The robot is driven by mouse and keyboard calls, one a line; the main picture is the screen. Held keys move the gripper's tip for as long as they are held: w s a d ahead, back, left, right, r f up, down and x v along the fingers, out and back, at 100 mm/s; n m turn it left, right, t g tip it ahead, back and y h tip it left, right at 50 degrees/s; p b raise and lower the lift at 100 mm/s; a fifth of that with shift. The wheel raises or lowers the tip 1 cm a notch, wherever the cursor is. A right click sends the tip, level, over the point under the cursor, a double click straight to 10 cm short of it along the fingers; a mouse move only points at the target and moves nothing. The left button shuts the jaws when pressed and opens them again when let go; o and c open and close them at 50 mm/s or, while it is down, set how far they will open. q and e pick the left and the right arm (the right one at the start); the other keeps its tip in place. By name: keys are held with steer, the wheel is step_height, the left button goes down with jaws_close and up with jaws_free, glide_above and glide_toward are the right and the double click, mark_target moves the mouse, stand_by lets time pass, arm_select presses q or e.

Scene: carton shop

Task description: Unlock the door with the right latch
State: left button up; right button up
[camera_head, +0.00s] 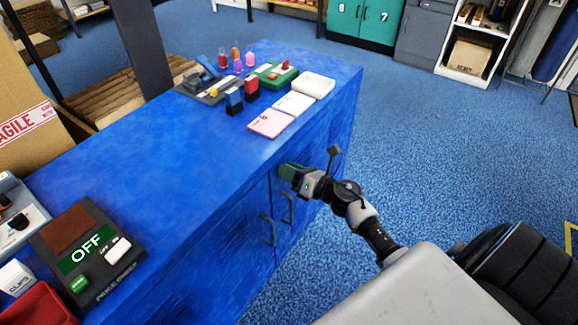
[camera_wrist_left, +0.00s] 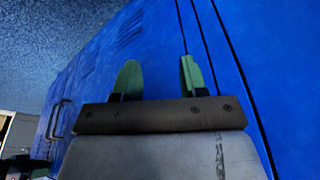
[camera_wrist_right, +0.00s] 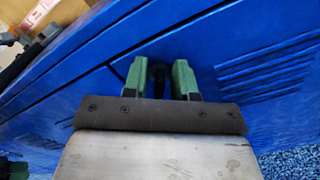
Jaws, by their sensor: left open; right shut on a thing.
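The blue counter has cabinet doors (camera_head: 237,235) in its front, with two dark upright handles (camera_head: 267,230) side by side. My right gripper (camera_head: 285,171) is at the upper part of the counter front, just right of and above the handles. In the right wrist view its green fingers (camera_wrist_right: 160,78) are close together, shut on a small dark latch (camera_wrist_right: 159,80) at the panel. The fingers hide most of the latch, so its position cannot be told. My left gripper (camera_wrist_left: 160,72) is open and empty, facing the blue panel low down. It does not show in the head view.
A cardboard box (camera_head: 25,110) stands at the left. The blue carpet (camera_head: 430,150) right of the counter is clear.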

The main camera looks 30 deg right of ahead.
steer(key=m+p, duration=0.2)
steer(key=m, duration=0.2)
steer(key=shift+d+m, duration=0.15)
steer(key=shift+m, duration=0.25)
steer(key=m, duration=0.1)
steer(key=m+p, duration=0.1)
steer(key=m, duration=0.1)
steer(key=m+p, duration=0.1)
steer(key=m, duration=0.1)
steer(key=shift+w+f, duration=0.1)
steer(key=shift+f, duration=0.15)
arm_select(q)
steer(key=s+f, duration=0.2)
steer(key=f, duration=0.6)
steer(key=s+f+g+p, duration=0.1)
steer(key=s+f, duration=0.2)
steer(key=f, duration=0.6)
steer(key=shift+a, duration=0.25)
arm_select(e)
steer(key=shift+f+m, duration=0.1)
steer(key=shift+m, duration=0.7)
arm_select(q)
steer(key=shift+f, duration=0.1)
steer(key=shift+s, duration=0.1)
arm_select(e)
steer(key=o, duration=0.6)
